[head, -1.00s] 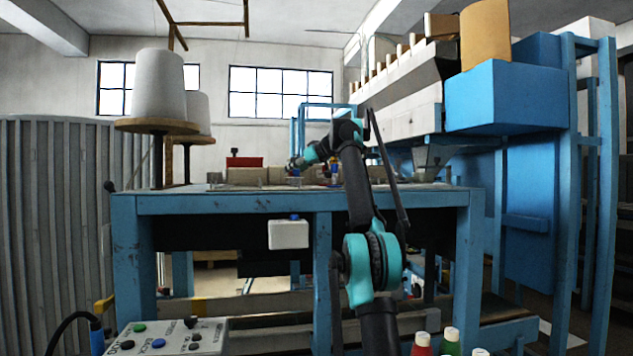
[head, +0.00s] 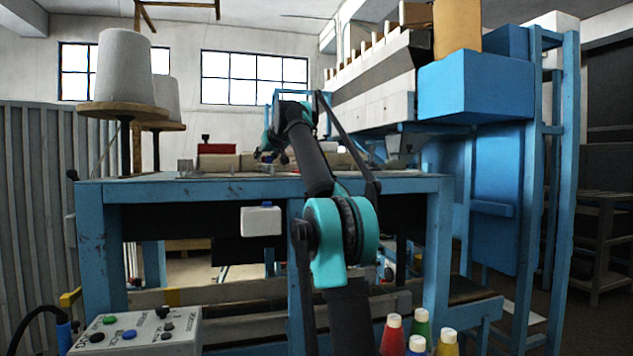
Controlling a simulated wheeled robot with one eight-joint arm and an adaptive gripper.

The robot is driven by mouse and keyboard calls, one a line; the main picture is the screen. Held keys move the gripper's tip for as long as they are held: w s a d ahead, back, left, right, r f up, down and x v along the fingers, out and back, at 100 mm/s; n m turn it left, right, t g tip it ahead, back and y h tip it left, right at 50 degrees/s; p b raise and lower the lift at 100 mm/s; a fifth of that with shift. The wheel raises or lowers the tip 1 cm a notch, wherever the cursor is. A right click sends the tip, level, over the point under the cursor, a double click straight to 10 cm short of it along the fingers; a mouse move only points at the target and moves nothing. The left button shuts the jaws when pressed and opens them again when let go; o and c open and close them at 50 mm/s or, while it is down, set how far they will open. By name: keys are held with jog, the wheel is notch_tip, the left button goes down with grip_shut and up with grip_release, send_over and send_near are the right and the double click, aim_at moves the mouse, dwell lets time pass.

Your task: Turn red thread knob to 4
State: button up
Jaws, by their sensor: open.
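A red block (head: 217,149) with a small dark knob-like top (head: 205,138) stands on the far left part of the blue table (head: 140,188). I cannot tell whether it is the red thread knob, and no number scale or 4 is readable. My gripper (head: 282,157) is small at the end of my bent arm, low over the middle of the tabletop, right of the red block and apart from it. It is open, and its fingers are hard to make out.
A control box (head: 140,335) with several buttons is at lower left. Large white spools (head: 125,68) rise at left. A blue machine frame (head: 490,90) fills the right.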

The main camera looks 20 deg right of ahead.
jog(key=shift+a+m+h, duration=0.2)
jog(key=shift+m+h, duration=0.55)
jog(key=shift+h, duration=0.15)
jog(key=shift+a+m+h, duration=0.2)
jog(key=shift+m+h, duration=0.55)
jog(key=shift+h, duration=0.15)
